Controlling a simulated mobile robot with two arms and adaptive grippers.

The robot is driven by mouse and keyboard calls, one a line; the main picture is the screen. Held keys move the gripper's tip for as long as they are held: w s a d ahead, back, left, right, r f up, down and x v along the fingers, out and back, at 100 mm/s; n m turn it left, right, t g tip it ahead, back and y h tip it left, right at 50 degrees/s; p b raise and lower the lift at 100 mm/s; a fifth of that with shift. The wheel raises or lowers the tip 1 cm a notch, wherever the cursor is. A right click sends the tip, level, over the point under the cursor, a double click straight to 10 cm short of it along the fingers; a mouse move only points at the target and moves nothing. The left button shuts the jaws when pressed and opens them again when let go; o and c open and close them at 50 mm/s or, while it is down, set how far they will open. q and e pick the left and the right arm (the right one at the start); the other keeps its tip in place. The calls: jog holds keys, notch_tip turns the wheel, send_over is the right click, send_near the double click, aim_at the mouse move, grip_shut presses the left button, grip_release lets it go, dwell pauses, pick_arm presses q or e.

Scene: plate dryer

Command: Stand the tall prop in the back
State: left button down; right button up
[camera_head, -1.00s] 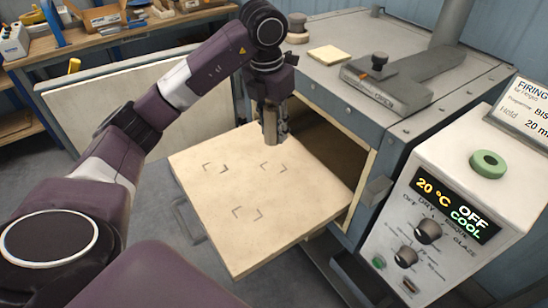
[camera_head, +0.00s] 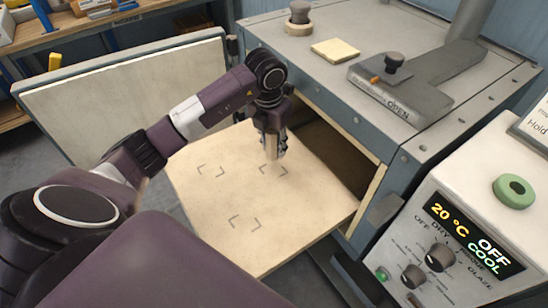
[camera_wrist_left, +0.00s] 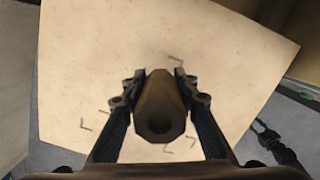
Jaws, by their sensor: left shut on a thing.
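The tall prop (camera_wrist_left: 160,108) is a brown, faceted post with a round hole in its end. My left gripper (camera_head: 271,146) is shut on it, with one finger on each side in the left wrist view (camera_wrist_left: 160,95). In the head view the prop is mostly hidden by the fingers; its pale lower end (camera_head: 276,162) shows below them. It is upright, at the right one of the two far corner marks (camera_head: 273,171) on the pale shelf (camera_head: 215,205). I cannot tell whether it touches the shelf.
The shelf sticks out of the open kiln (camera_head: 335,150), whose dark chamber lies just right of the gripper. The open door (camera_head: 130,95) stands behind my left arm. The shelf's front is clear.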

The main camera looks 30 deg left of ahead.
aim_at(274, 169)
pick_arm(q)
jog(key=shift+d+f, duration=0.1)
jog(key=shift+f, duration=1.2)
notch_tip(274, 169, down, 4)
jog(key=shift+r+p, duration=0.25)
jog(key=shift+p, duration=0.25)
jog(key=shift+f, duration=0.35)
jog(key=c, duration=1.5)
grip_release()
pick_arm(e)
jog(key=shift+w+a+r, duration=0.45)
jog(key=shift+w+r, duration=0.1)
jog(key=shift+w, duration=0.1)
pick_arm(q)
jog(key=shift+r, duration=0.1)
